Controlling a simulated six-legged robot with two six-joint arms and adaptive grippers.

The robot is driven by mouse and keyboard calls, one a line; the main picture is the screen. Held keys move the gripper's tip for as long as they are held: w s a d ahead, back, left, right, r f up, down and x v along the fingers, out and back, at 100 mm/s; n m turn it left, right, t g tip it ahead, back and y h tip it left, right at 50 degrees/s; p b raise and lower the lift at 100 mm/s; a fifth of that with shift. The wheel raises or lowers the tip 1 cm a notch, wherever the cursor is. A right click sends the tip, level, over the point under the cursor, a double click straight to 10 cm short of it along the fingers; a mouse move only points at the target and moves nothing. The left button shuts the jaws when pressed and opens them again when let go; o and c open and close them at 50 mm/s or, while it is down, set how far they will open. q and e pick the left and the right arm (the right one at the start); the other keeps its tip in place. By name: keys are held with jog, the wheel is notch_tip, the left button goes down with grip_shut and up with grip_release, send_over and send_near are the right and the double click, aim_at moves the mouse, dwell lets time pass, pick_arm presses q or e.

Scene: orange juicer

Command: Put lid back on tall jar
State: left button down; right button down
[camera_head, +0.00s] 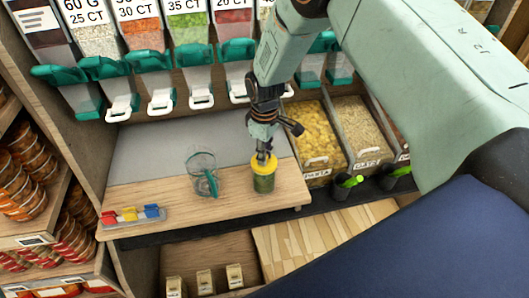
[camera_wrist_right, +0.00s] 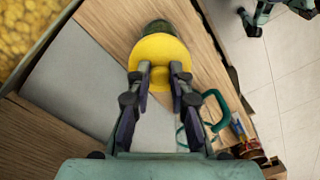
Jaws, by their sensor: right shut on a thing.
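A jar with green contents (camera_head: 264,183) stands upright near the front edge of the wooden counter (camera_head: 225,203). A yellow lid (camera_head: 259,162) is at its top. In the right wrist view the round yellow lid (camera_wrist_right: 158,48) covers most of the jar, whose dark green side (camera_wrist_right: 158,26) shows beyond it. My right gripper (camera_head: 264,158) reaches down from above and is shut on the lid's knob. Its two fingers (camera_wrist_right: 160,78) stand on either side of the knob. I cannot tell whether the lid is fully seated. My left gripper is not in view.
A clear container with a teal handle (camera_head: 203,172) stands just left of the jar. A small rack with red, yellow and blue pieces (camera_head: 133,214) lies at the counter's left. Dispensers (camera_head: 160,78) hang behind; food bins (camera_head: 319,143) stand to the right.

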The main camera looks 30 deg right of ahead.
jog(key=c, duration=1.1)
grip_release()
jog(key=o, duration=0.4)
jog(key=shift+o, duration=0.2)
jog(key=shift+r+p, duration=2.9)
jog(key=shift+r, duration=0.65)
